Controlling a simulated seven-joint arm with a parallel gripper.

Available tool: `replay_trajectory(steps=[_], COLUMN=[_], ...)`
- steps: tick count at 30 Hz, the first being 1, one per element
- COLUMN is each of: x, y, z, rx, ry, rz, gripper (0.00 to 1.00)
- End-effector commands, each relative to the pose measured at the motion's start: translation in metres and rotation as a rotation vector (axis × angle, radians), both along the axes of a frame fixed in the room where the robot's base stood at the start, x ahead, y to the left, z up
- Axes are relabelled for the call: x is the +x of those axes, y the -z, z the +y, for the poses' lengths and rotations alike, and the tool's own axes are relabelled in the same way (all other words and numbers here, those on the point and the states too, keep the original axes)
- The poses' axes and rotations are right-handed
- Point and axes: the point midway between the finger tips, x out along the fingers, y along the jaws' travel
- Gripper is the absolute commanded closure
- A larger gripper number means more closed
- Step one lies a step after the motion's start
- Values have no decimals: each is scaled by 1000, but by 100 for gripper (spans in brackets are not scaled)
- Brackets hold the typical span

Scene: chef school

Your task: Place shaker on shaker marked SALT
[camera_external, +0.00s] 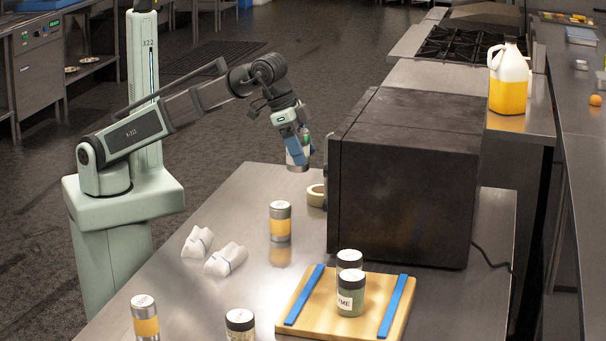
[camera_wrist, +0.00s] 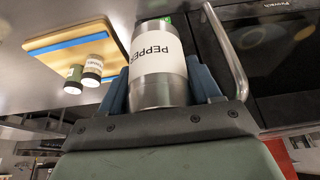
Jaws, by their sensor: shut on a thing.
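My gripper (camera_external: 296,148) is shut on a steel shaker, which shows with a white label reading PEPPER in the wrist view (camera_wrist: 158,62). It holds the shaker in the air beyond the table's far edge, left of the black oven. A shaker with a yellow band (camera_external: 280,222) stands upright on the table below. Another yellow-banded shaker (camera_external: 145,318) and a dark-lidded shaker (camera_external: 240,326) stand at the front edge. On the wooden board stand a green shaker (camera_external: 350,297), its label ending in ME, and a dark-topped shaker (camera_external: 349,261) behind it. I cannot read SALT on any shaker.
The wooden board (camera_external: 324,297) has two blue strips and lies in front of the black oven (camera_external: 410,180). White cloth-like bundles (camera_external: 225,260) lie left of it. Bare steel table (camera_external: 240,195) lies at the back left.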

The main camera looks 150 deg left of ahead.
Motion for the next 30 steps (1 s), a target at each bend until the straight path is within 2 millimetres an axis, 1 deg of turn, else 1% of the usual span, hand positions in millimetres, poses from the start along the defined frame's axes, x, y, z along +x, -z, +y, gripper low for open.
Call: replay_trajectory(steps=[1, 3, 4, 6, 9, 14, 17, 24, 27, 30], x=[-14, -28, -35, -42, -44, -45, -45, -45, -44, -44], y=[-6, -11, -9, -2, 0, 5, 15, 52, 61, 66], z=[0, -6, -14, -22, -26, -27, -27, -27, -27, -26], rx=[1, 1, 0, 0, 0, -1, -3, -2, -2, 0], ry=[0, 23, 47, 101, 158, 199, 202, 200, 200, 200], rz=[-2, -2, -3, 0, 0, 0, 2, 1, 1, 0], gripper=[74, 74, 74, 74, 74, 74, 74, 74, 74, 74])
